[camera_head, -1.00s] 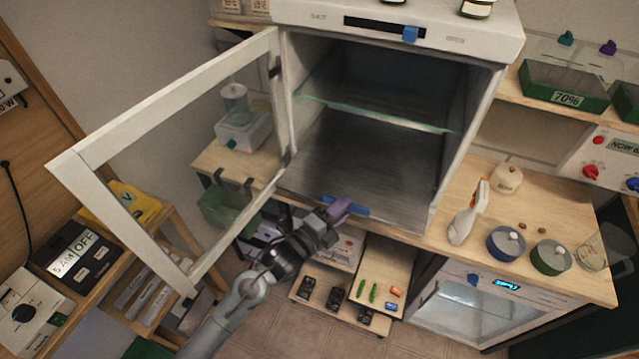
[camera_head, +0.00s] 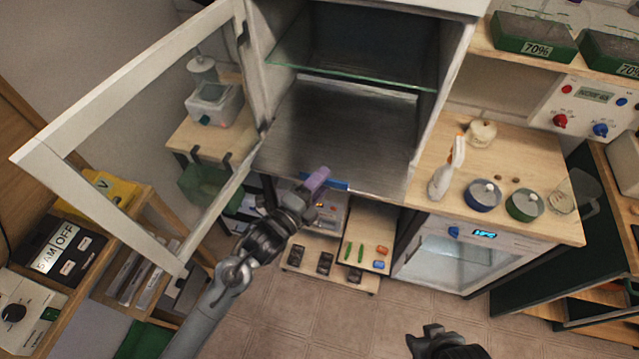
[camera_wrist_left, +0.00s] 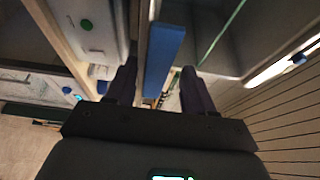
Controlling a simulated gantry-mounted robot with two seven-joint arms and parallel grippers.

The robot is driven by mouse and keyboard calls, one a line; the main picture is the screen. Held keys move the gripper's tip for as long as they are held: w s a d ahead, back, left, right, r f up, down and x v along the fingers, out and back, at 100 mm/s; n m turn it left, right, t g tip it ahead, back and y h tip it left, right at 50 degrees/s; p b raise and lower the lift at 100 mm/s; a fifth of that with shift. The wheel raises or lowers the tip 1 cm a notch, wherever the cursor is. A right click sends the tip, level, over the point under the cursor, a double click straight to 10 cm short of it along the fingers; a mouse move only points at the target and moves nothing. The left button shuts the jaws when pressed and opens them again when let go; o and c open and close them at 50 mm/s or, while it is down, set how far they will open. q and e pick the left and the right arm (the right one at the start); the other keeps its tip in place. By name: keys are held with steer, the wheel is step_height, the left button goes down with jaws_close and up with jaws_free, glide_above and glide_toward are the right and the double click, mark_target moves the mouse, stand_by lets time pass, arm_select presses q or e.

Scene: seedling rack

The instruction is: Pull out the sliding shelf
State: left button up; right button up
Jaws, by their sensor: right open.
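The white cabinet (camera_head: 428,150) stands on the counter with its framed glass door (camera_head: 95,110) swung open to the left. A dark flat shelf (camera_head: 345,130) lies low inside it, pushed in. A blue handle strip (camera_head: 335,184) sits at its front edge. My left gripper (camera_head: 316,180), with purple fingers, is at the left part of this strip. In the left wrist view the blue strip (camera_wrist_left: 164,60) lies between the open fingers, nearer the right one, with a gap on the left. My right gripper (camera_head: 428,335) is open and empty, low above the floor.
A glass shelf (camera_head: 350,70) spans the cabinet above. Below the counter, a low wooden shelf (camera_head: 372,262) holds small dark, green and orange items.

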arm_select(q)
steer(key=shift+f, duration=0.15)
steer(key=shift+s+a, duration=0.1)
steer(key=shift+s, duration=0.05)
steer(key=b+v, duration=0.2)
steer(key=v, duration=0.8)
steer(key=shift+s+a+b, duration=0.15)
steer(key=shift+s+b, duration=0.05)
steer(key=shift+b, duration=0.15)
